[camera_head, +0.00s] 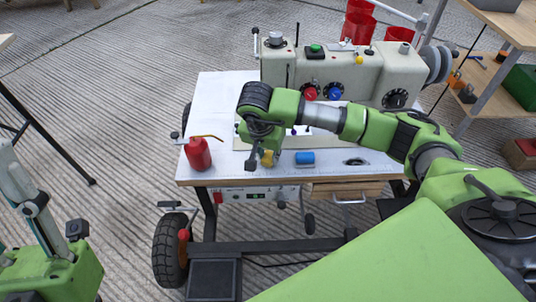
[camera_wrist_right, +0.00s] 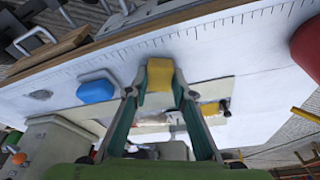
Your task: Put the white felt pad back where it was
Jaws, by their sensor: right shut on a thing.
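My right gripper (camera_head: 262,160) is low over the front part of a white work table (camera_head: 222,95). In the right wrist view its two fingers (camera_wrist_right: 158,88) are shut on a small yellow block (camera_wrist_right: 160,72), close to the ruled front edge of the table. The block also shows in the head view (camera_head: 267,158). I cannot tell whether the block touches the tabletop. I cannot make out a white felt pad against the white table. My left arm shows at the left of the head view, but its gripper is out of frame.
A blue block (camera_head: 305,158) lies right of the gripper, and a red oil can (camera_head: 198,153) stands left of it. A sewing machine (camera_head: 345,72) fills the back of the table. Bare tabletop shows between can and gripper.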

